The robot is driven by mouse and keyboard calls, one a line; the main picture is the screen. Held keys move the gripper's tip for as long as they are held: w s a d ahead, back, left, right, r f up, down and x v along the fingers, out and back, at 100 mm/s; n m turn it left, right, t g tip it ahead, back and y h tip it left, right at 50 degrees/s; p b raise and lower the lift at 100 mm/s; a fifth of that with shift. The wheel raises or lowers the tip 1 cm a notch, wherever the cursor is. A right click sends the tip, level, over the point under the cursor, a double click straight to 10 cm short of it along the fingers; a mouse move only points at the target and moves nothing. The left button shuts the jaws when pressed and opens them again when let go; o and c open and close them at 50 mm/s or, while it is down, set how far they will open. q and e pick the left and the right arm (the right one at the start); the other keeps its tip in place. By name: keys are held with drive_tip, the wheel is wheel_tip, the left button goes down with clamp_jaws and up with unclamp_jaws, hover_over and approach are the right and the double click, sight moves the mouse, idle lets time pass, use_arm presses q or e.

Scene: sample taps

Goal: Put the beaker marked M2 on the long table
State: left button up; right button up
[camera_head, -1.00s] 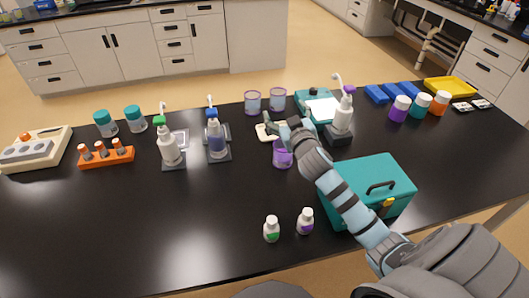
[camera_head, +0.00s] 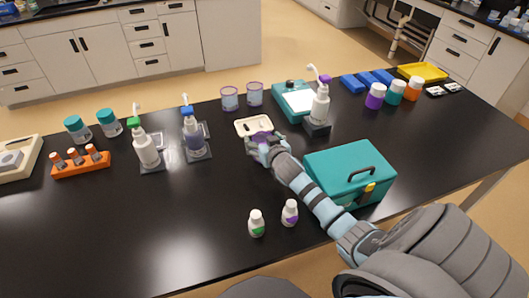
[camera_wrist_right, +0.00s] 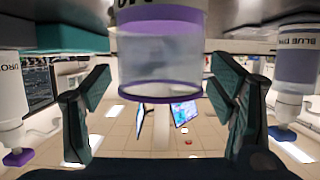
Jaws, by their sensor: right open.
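A clear beaker with a purple rim (camera_wrist_right: 160,75) shows between the fingers of my right gripper (camera_wrist_right: 160,110) in the right wrist view, upside down in that picture. Its dark mark is cut off at the top edge, so I cannot read it in full. The fingers are spread on either side with gaps to the glass. In the head view my right gripper (camera_head: 264,147) is low over the long black table (camera_head: 130,235) and hides most of this beaker. Two other beakers, one (camera_head: 229,98) and another (camera_head: 255,93), stand behind it. My left gripper is not in view.
Pump bottles with green (camera_head: 145,148), blue (camera_head: 194,138) and purple (camera_head: 320,103) tops stand around. A white tray (camera_head: 243,124) lies just behind the gripper. A teal case (camera_head: 345,175) and two small bottles (camera_head: 257,224) (camera_head: 290,213) are nearer. The front left is clear.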

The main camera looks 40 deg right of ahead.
drive_tip(key=shift+s+r, duration=0.1)
drive_tip(key=c, duration=1.7)
drive_tip(key=shift+r, duration=0.1)
